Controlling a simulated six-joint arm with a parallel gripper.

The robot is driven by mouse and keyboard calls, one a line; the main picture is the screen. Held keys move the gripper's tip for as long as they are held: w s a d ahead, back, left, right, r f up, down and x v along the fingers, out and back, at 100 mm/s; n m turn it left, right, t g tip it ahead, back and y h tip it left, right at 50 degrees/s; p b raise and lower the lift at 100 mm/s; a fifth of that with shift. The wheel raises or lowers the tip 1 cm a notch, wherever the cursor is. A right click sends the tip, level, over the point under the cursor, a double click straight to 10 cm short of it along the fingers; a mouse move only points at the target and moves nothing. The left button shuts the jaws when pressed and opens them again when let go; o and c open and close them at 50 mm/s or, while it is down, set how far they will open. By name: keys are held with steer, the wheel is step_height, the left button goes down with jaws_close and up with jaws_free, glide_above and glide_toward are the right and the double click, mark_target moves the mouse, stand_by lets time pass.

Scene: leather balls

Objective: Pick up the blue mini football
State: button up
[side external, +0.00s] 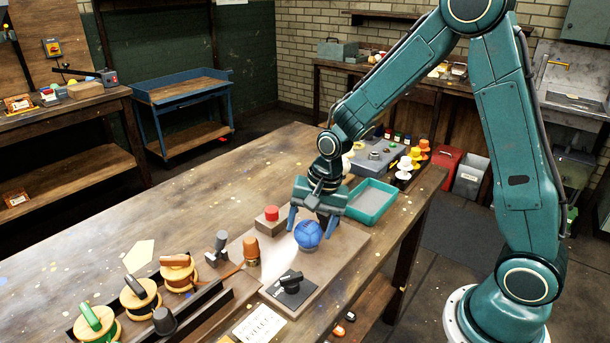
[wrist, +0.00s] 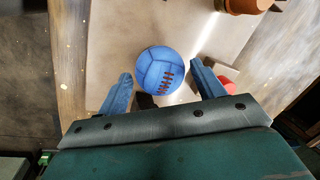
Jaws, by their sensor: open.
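The blue mini football (side external: 308,235) sits on the tan work board on the table. In the wrist view the football (wrist: 160,70) shows its panels and reddish lacing. My gripper (side external: 308,222) points down over the football, its blue fingers apart on either side of it in the picture. In the wrist view the open fingers (wrist: 164,78) lie left and right of the ball, with a gap to each. I cannot tell the exact height of the fingertips. Nothing is held.
A brown wooden piece (side external: 251,250) stands left of the ball. A teal tray (side external: 372,201) lies behind to the right. Spools (side external: 178,273) sit front left.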

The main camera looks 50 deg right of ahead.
mark_target(308, 234)
steer(key=shift+x, duration=1.55)
steer(key=c, duration=0.9)
steer(key=shift+o, duration=0.2)
steer(key=shift+r, duration=0.1)
steer(key=w+a+v, duration=0.1)
steer(key=v, duration=0.8)
steer(key=w+a+r+v, duration=0.1)
steer(key=w+v, duration=0.1)
steer(key=v, duration=0.8)
steer(key=shift+a+r, duration=0.15)
steer(key=shift+r, duration=0.05)
steer(key=shift+w, duration=0.15)
